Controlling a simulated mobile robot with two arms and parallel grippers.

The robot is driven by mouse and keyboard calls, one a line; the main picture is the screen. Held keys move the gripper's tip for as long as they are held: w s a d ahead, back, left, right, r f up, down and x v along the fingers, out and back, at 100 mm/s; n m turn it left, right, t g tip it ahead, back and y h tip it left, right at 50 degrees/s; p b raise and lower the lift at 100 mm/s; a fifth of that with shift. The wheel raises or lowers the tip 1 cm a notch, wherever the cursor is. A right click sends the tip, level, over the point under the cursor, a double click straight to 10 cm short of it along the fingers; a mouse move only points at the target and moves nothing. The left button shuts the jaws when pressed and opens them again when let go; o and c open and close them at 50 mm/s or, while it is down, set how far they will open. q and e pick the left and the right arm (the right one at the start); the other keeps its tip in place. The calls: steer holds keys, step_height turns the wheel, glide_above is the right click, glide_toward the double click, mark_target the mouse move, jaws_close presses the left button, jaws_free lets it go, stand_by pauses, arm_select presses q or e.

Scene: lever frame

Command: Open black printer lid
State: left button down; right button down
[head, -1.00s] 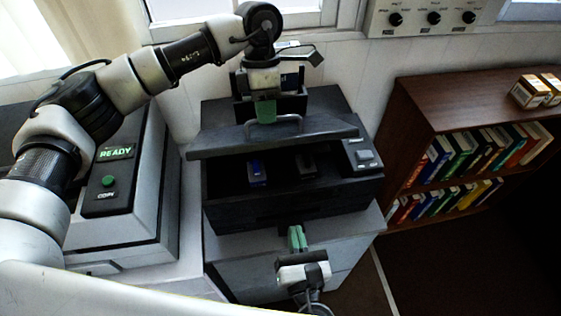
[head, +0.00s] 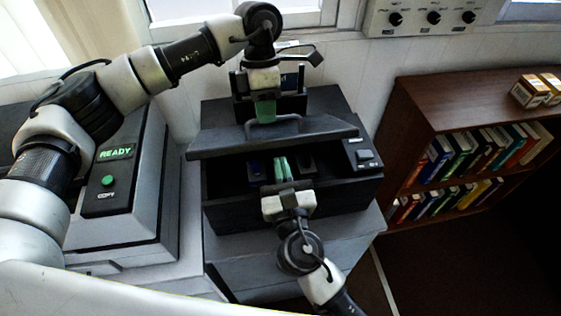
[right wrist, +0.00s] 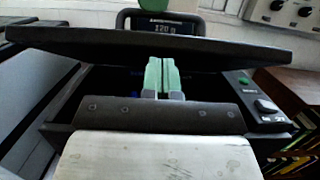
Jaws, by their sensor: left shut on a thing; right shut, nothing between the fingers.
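The black printer (head: 235,216) stands on a grey cabinet. Its black lid (head: 222,144) is raised, leaving a dark gap at the front. My left gripper (head: 265,112) is shut on the lid's handle (head: 287,119) from above. My right gripper (head: 283,165) is shut and empty, its green fingers at the gap below the lid's front edge. In the right wrist view its fingers (right wrist: 162,76) overlap the underside of the lid (right wrist: 215,48); contact cannot be told. A blue block (head: 255,169) and a dark block (head: 306,162) are inside, partly hidden.
A grey copier (head: 140,220) with a READY display stands close on the left. A brown bookshelf (head: 425,110) with books stands on the right. A display device (right wrist: 165,18) is behind the lid. Dark floor (head: 470,255) lies free at lower right.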

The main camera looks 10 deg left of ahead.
arm_select(q)
steer(key=shift+w+a+f, duration=0.1)
steer(key=shift+a+f, duration=0.1)
steer(key=shift+f, duration=0.1)
arm_select(e)
steer(key=shift+w+a+r, duration=0.1)
steer(key=shift+w+r, duration=0.15)
steer(key=shift+r, duration=0.1)
steer(key=shift+w+a+r, duration=0.1)
steer(key=shift+w+r, duration=0.2)
steer(key=shift+r, duration=0.3)
arm_select(q)
steer(key=c, duration=1.2)
jaws_free()
steer(key=shift+w, duration=0.2)
arm_select(e)
steer(key=shift+w+f, duration=0.15)
steer(key=shift+w, duration=0.05)
arm_select(q)
steer(key=shift+o, duration=0.2)
arm_select(e)
steer(key=shift+f, duration=0.1)
